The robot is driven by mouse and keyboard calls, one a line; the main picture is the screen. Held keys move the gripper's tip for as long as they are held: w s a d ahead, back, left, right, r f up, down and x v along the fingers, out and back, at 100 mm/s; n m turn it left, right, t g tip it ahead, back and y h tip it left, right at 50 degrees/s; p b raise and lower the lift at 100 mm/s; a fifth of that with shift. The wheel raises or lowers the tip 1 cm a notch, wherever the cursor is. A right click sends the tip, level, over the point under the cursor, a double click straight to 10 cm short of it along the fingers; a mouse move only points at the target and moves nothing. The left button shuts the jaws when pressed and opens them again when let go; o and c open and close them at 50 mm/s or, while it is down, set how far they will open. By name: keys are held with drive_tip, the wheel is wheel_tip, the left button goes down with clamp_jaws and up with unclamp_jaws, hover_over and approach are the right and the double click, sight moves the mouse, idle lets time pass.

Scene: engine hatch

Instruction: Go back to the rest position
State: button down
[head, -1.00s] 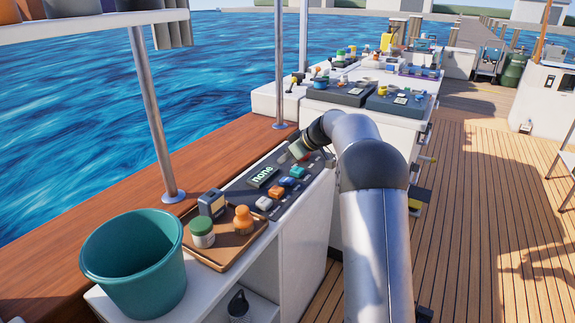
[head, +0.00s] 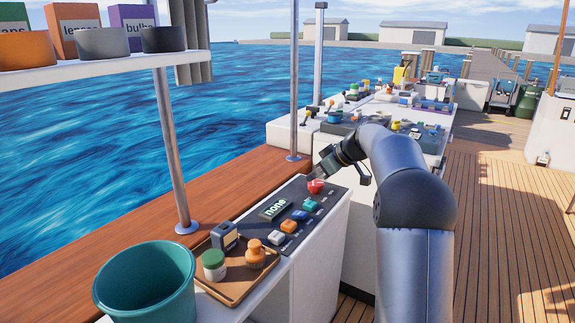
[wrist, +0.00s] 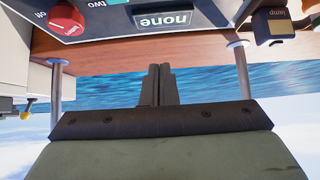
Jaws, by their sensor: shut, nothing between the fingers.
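My gripper (head: 318,173) is in the middle of the head view, at the far end of the dark control panel, near the red knob (head: 316,187). In the wrist view my gripper (wrist: 160,68) has its two dark fingers together with nothing between them. The control panel (head: 262,228) has a display (head: 275,207) reading "none" and a row of coloured buttons. In the wrist view the red knob (wrist: 66,18) and the display (wrist: 163,20) appear upside down, with the fingers apart from both.
A teal bucket (head: 145,285) stands at front left. A metal post (head: 172,150) rises behind. Open deck (head: 500,200) lies to the right.

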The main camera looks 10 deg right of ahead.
drive_tip(key=s+a+r+m+g+h+p, duration=0.1)
drive_tip(key=s+a+r+p, duration=0.1)
drive_tip(key=s+a+p, duration=0.3)
drive_tip(key=s+a+r+m+g+p, duration=0.1)
drive_tip(key=s+a+r+m, duration=0.1)
drive_tip(key=s, duration=0.4)
drive_tip(key=s+a+r+m+g+h+p, duration=0.1)
drive_tip(key=s+a+r+g+p, duration=0.1)
drive_tip(key=s+a+r+p, duration=0.3)
drive_tip(key=s+f+m+g+h+p, duration=0.1)
drive_tip(key=s+p, duration=0.3)
drive_tip(key=s, duration=1)
drive_tip(key=s+a+f+m+g+h+p, duration=0.1)
drive_tip(key=s+f+m+h+p, duration=0.1)
drive_tip(key=s, duration=1.2)
drive_tip(key=shift+s+a+f+m+h+p, duration=0.3)
drive_tip(key=shift+m+h+p, duration=0.25)
drive_tip(key=shift+p, duration=0.4)
drive_tip(key=shift+w+d, duration=0.1)
